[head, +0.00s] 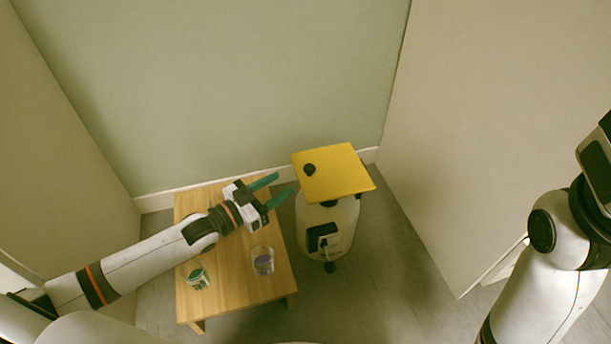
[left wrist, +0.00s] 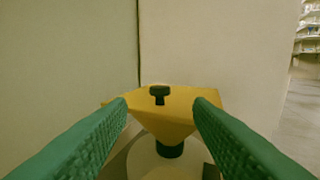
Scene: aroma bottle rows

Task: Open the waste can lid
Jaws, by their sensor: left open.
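The waste can (head: 345,220) is a pale rounded body on the floor right of the small table, with a black fitting on its front. Its yellow square lid (head: 340,178) lies over the top, with a black knob (head: 309,169) near its left corner. In the left wrist view the lid (left wrist: 180,101) and knob (left wrist: 159,95) are ahead, between the fingers, and a black piece shows beneath the lid. My left gripper (head: 285,183), with green fingers, is open and empty, just left of the lid and apart from it. My right gripper is out of view.
A wooden table (head: 230,290) stands under my left arm, with a glass of green pieces (head: 196,275) and a glass with purplish contents (head: 262,261). Walls close in behind and at both sides. Floor (head: 390,280) in front of the can is clear.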

